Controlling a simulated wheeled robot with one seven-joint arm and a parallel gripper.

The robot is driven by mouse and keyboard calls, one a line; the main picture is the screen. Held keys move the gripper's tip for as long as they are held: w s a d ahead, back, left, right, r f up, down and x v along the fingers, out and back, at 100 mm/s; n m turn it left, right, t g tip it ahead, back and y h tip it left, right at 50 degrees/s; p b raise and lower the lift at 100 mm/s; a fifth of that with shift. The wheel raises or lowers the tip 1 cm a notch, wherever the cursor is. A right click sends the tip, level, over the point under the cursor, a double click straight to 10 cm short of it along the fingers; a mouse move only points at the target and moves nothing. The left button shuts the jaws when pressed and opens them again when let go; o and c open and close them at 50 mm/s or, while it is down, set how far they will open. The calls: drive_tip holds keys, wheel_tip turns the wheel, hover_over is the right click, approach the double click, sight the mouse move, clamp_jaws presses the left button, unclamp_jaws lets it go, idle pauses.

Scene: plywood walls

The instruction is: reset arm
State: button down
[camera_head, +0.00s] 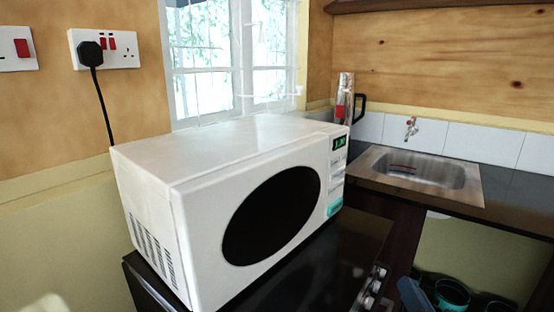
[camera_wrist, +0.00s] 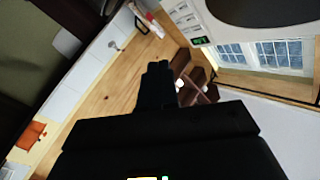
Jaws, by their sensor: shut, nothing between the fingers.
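My gripper (camera_wrist: 156,75) shows as a black shape in the wrist view, its fingers together and nothing seen between them. It points toward the plywood wall and hangs clear of any surface that I can make out. The wrist picture is strongly tilted. The white microwave (camera_head: 255,215) stands on a black surface in the head view, its door closed. Part of it also shows at the top of the wrist view (camera_wrist: 190,22), with its green display. I cannot make out the gripper for certain in the head view.
A steel sink (camera_head: 425,175) with a tap (camera_head: 411,128) is in the counter at right. A shiny cylinder with a black handle (camera_head: 345,98) stands behind the microwave. A window (camera_head: 232,60) and a socket with a black plug (camera_head: 91,54) are behind. An orange object (camera_wrist: 30,135) is at lower left.

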drive_tip(key=s+f+n+g, duration=0.1)
drive_tip(key=s+f, duration=0.4)
drive_tip(key=s, duration=0.5)
drive_tip(key=s+r+n+g, duration=0.1)
drive_tip(key=s+n, duration=0.1)
drive_tip(key=s, duration=1.2)
drive_tip(key=s+a+r+n+g, duration=0.1)
drive_tip(key=s+n+g, duration=0.1)
drive_tip(key=s, duration=1.3)
drive_tip(key=shift+n+h, duration=0.3)
drive_tip(key=shift+n, duration=0.1)
